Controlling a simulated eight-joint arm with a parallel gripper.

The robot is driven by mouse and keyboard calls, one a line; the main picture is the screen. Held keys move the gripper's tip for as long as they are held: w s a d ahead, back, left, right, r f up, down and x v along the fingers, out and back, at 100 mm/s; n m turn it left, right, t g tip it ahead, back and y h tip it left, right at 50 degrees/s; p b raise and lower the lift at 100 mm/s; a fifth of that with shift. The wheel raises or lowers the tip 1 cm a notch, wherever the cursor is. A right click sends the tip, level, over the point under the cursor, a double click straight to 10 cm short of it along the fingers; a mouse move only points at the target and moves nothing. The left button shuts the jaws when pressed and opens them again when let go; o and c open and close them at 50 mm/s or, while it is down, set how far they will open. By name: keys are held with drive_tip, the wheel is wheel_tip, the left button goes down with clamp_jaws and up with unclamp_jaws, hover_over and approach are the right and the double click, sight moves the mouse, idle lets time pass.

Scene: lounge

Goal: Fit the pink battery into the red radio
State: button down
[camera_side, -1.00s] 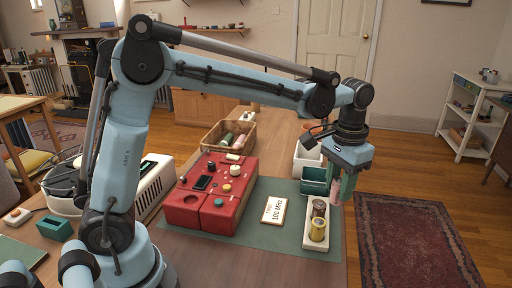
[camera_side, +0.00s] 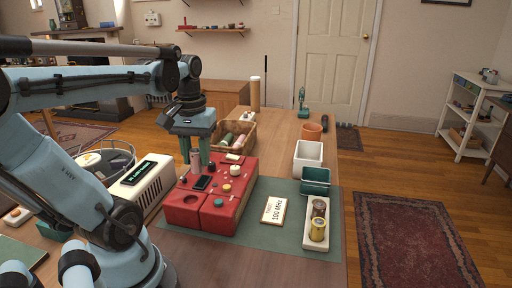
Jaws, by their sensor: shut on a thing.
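The red radio (camera_side: 234,206) sits on the green mat, with a dark display, several knobs and round openings on its top. My gripper (camera_side: 196,156) hangs over the radio's back left part, fingers pointing down. It is shut on the pink battery (camera_side: 196,162), which is upright between the fingers. The battery's lower end is close to the radio's top; I cannot tell whether it touches.
A white tray (camera_side: 309,243) with a brown and a yellow battery stands on the mat's right. A "100 MHz" card (camera_side: 273,210) lies beside the radio. A wicker basket (camera_side: 247,143) is behind it, a cream device (camera_side: 147,187) to its left. Green and white bins (camera_side: 316,175) stand at right.

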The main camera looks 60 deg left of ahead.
drive_tip(key=shift+n, duration=0.6)
drive_tip(key=shift+s+a+f, duration=0.1)
drive_tip(key=shift+s+f, duration=0.35)
drive_tip(key=shift+f, duration=0.7)
drive_tip(key=shift+s+a+f, duration=0.1)
drive_tip(key=shift+s+f, duration=0.4)
drive_tip(key=shift+f, duration=0.6)
drive_tip(key=shift+s+a+f, duration=0.1)
drive_tip(key=shift+s+f, duration=0.35)
drive_tip(key=shift+f, duration=0.7)
drive_tip(key=shift+f, duration=0.95)
drive_tip(key=c, duration=0.7)
unclamp_jaws()
drive_tip(key=shift+r, duration=0.1)
wheel_tip(320, 180, up, 7)
drive_tip(key=shift+r, duration=0.15)
drive_tip(key=shift+d, duration=0.1)
